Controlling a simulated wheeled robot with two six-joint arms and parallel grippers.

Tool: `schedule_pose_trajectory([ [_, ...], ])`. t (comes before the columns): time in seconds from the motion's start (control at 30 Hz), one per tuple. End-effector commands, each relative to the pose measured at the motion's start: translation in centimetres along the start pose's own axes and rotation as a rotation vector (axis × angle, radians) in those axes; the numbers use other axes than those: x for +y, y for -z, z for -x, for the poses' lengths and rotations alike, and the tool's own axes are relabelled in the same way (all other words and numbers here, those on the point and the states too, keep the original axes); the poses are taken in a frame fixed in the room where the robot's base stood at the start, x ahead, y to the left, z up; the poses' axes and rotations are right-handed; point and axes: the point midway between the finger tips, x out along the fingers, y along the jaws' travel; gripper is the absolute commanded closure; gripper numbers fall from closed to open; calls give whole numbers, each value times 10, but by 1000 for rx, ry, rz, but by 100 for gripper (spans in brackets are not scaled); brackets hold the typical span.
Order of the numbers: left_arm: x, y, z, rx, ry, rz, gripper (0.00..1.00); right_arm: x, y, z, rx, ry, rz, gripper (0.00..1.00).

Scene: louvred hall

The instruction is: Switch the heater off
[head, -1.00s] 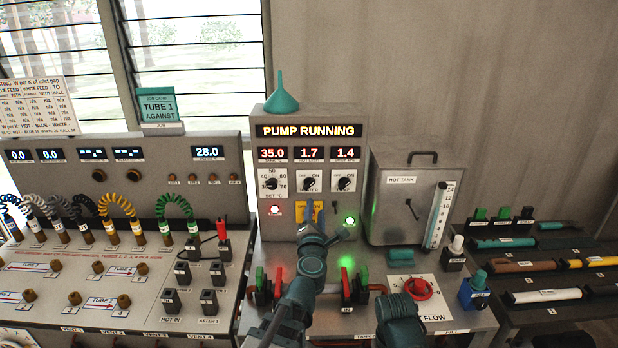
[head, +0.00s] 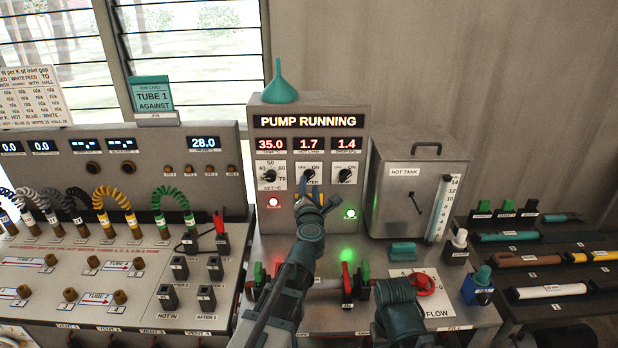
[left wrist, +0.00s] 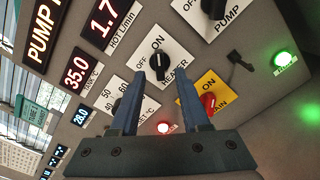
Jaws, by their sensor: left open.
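The heater switch is a black knob on a white OFF/ON plate on the grey control box (head: 258,225). The heater knob (left wrist: 159,65) shows between my fingertips in the left wrist view; its top end seems to point toward ON. In the head view the heater knob (head: 309,175) is partly covered by my gripper. My left gripper (head: 305,186) is open in front of it, and its two fingers also show in the left wrist view (left wrist: 163,78). I cannot tell whether they touch the knob. My right gripper is not seen.
A red main knob (left wrist: 208,102) on a yellow plate is close beside the fingers. The pump knob (head: 345,175) and the temperature dial (head: 269,174) flank the heater. A red lamp (head: 273,202) and green lamp (head: 350,213) glow.

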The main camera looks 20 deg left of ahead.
Motion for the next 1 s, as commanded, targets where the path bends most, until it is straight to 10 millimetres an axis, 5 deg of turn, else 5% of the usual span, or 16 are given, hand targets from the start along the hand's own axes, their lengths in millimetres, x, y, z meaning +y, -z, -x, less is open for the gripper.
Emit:
schedule_pose_trajectory([
  [0.27,0,0,-41,1,-1,0,54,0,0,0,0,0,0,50],
  [0.8,0,0,-43,0,0,0,54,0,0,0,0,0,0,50],
  [1.0,0,0,-43,0,0,0,88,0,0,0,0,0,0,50],
])
